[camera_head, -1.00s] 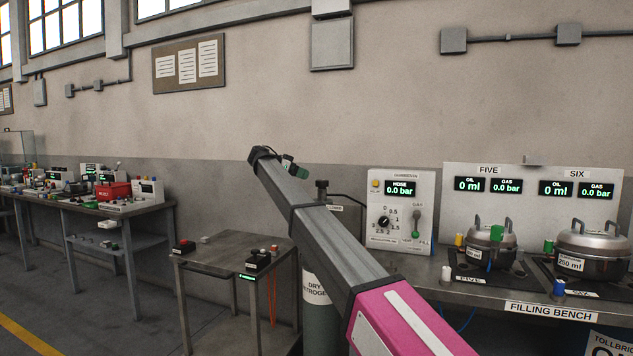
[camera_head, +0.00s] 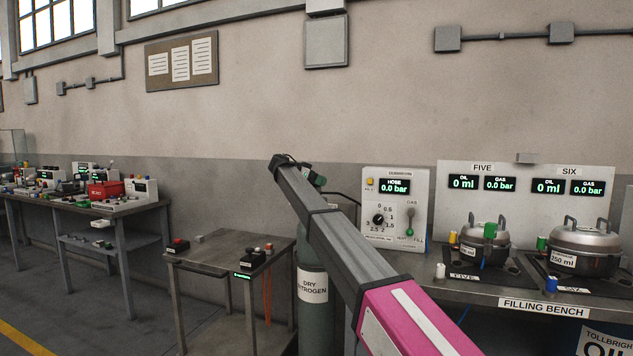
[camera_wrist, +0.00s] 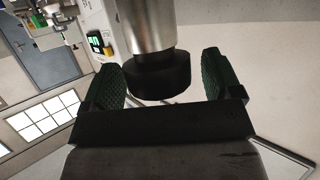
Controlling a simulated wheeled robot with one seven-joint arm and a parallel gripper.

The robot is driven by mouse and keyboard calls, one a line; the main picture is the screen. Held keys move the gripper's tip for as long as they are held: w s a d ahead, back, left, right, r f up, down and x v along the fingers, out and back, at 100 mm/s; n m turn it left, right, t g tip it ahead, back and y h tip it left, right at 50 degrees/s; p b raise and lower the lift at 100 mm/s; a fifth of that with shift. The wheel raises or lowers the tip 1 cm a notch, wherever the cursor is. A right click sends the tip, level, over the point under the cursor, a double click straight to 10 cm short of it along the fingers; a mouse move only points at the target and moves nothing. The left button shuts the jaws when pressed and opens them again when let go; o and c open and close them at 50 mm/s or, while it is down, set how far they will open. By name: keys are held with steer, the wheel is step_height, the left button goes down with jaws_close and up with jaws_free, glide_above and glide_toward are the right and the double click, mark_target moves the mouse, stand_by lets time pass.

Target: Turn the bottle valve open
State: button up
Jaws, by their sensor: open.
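The grey-green nitrogen bottle (camera_head: 316,322) stands behind my arm, with a white label reading DRY NITROGEN. In the head view my arm hides its valve. In the wrist view a dark round valve knob (camera_wrist: 160,76) on a metal stem or collar (camera_wrist: 145,25) appears between my two green ribbed fingers. My gripper (camera_wrist: 167,72) is open, one finger on each side of the knob, with visible gaps. I cannot tell how deep the knob sits between them. In the head view only a bit of my gripper (camera_head: 315,179) shows, at the bottle's top.
A regulator panel (camera_head: 395,210) reading HOSE 0.0 bar stands right of the bottle on the filling bench (camera_head: 480,292), beside two pots at FIVE and SIX. A small table (camera_head: 215,260) with button boxes stands left. A dark hose runs behind my arm.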

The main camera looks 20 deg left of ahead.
steer(key=c, duration=0.9)
